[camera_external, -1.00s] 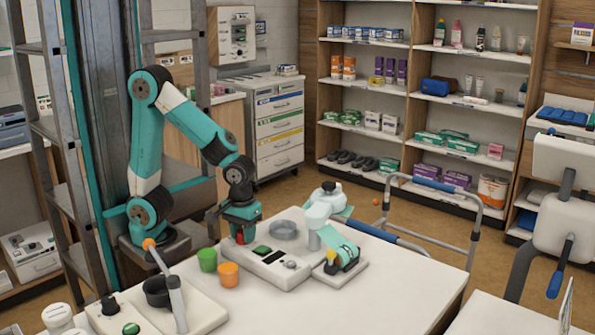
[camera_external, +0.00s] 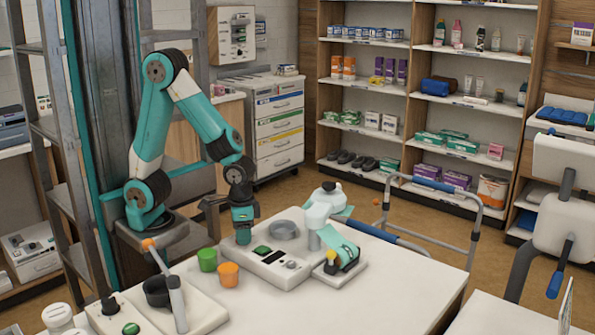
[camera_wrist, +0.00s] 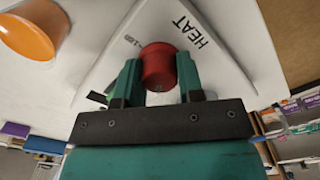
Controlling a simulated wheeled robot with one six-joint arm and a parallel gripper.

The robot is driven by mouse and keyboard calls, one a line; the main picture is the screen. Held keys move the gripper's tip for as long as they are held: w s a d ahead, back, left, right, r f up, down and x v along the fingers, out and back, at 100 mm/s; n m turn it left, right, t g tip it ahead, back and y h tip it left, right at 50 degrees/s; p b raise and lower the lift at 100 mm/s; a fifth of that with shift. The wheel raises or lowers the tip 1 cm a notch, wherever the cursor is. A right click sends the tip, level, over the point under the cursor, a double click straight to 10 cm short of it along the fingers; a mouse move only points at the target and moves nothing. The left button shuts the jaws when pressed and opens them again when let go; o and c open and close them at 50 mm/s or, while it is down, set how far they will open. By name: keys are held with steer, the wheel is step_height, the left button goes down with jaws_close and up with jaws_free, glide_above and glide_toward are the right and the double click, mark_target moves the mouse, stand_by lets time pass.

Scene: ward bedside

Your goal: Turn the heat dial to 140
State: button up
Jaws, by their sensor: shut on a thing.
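The heat dial (camera_wrist: 158,66) is a red knob on a white panel (camera_wrist: 215,75) in the wrist view, with the word HEAT beside it. Other small print near it is too small to read surely, and so is the dial's setting. My gripper (camera_wrist: 156,78) has its two green fingers on either side of the knob, shut on it. In the external view my gripper (camera_external: 243,234) points down at the left end of the white appliance (camera_external: 270,272), which has a green button and a grey dish. The knob is hidden there by the fingers.
An orange cup (camera_external: 228,273) and a green cup (camera_external: 207,259) stand close by, left of the appliance. A second white unit (camera_external: 200,312) with a tilted orange-tipped lever stands at the front left. The table's right side (camera_external: 395,290) is clear.

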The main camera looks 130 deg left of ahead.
steer(key=shift+m, duration=0.6)
steer(key=shift+p, duration=0.3)
steer(key=o, duration=0.9)
step_height(320, 180, up, 17)
steer(key=shift+r+p, duration=0.2)
steer(key=shift+p, duration=1)
